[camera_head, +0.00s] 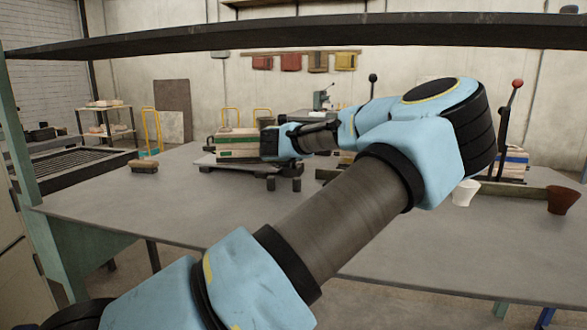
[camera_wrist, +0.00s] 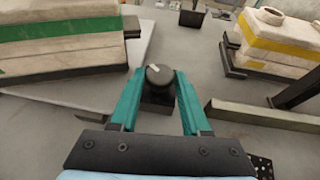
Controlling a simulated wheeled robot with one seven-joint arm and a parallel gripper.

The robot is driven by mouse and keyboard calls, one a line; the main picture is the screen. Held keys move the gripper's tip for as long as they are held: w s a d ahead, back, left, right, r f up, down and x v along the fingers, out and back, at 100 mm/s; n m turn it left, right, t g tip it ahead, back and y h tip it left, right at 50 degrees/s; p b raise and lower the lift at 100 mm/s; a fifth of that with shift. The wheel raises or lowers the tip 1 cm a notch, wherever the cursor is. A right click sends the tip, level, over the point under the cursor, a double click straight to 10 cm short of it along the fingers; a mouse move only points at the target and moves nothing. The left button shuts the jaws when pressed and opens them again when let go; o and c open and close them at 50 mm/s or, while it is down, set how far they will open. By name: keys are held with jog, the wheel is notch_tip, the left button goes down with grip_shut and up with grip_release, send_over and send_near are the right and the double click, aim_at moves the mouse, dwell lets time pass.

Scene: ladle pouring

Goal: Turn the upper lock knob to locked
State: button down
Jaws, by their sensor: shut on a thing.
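A round black knob (camera_wrist: 159,80) with a short white mark on its top stands on a dark block in the middle of the wrist view. The white mark points up and slightly left in that view. My gripper (camera_wrist: 159,76) has its two teal fingers on either side of the knob and is shut on it. The lower part of the knob is partly hidden by the fingers. In the head view my arm reaches across the table to the green-banded mould stack (camera_head: 236,154); the gripper's fingers and the held knob cannot be made out there.
The green-banded mould (camera_wrist: 60,48) is close at left in the wrist view. A yellow-banded mould (camera_wrist: 275,45) and a grey bar (camera_wrist: 265,117) are at right. A brush (camera_head: 143,166) and two short black posts (camera_head: 270,184) are on the table (camera_head: 130,205). An overhead beam (camera_head: 300,33) crosses above.

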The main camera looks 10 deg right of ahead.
jog(key=m+g+h+b, duration=0.1)
jog(key=m+h, duration=0.1)
jog(key=m+g+h+b, duration=0.1)
jog(key=m+g+h, duration=0.1)
jog(key=w+a+m+g+h+b, duration=0.1)
jog(key=m+h+b, duration=0.1)
jog(key=shift+a+f+g, duration=0.1)
jog(key=shift+g, duration=0.2)
jog(key=shift+w+m+g+h+b, duration=0.2)
jog(key=shift+m+g+h+b, duration=0.9)
jog(key=shift+m+g, duration=0.95)
jog(key=shift+m, duration=0.25)
jog(key=shift+c, duration=2)
grip_release()
jog(key=v, duration=1.1)
jog(key=shift+w+r+b, duration=0.15)
jog(key=shift+r+b, duration=0.05)
jog(key=shift+b, duration=0.2)
